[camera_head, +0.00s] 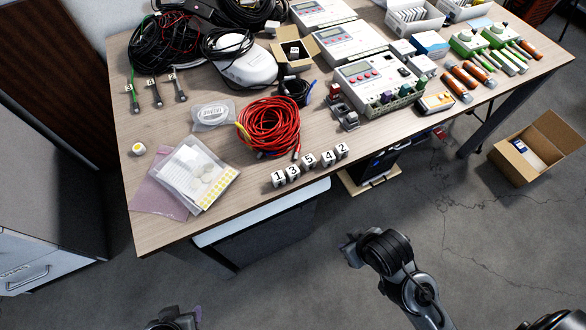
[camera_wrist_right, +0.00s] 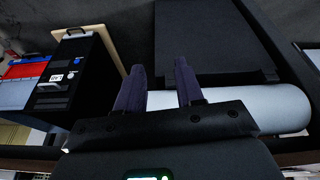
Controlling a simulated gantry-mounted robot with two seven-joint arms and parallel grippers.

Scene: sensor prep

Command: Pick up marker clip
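No single object is clearly recognisable as the marker clip. A row of small white numbered blocks (camera_head: 309,160) on dark bases stands near the table's front edge, reading 1, 3, 5, 4, 2; these may be marker clips. Three probe-like leads (camera_head: 155,92) with white number tags lie at the table's left. My right gripper (camera_head: 350,250) is in front of the table, apart from it, over the floor. Its two dark fingers (camera_wrist_right: 158,82) are spread and empty in the right wrist view. My left gripper (camera_head: 178,316) shows only partly at the bottom edge; its fingers are unclear.
The wooden table (camera_head: 240,205) carries a red cable coil (camera_head: 268,126) behind the blocks and plastic bags (camera_head: 195,178) to their left. Instrument boxes (camera_head: 375,80) fill the back right. A cardboard box (camera_head: 535,150) stands on the floor at right. The front floor is open.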

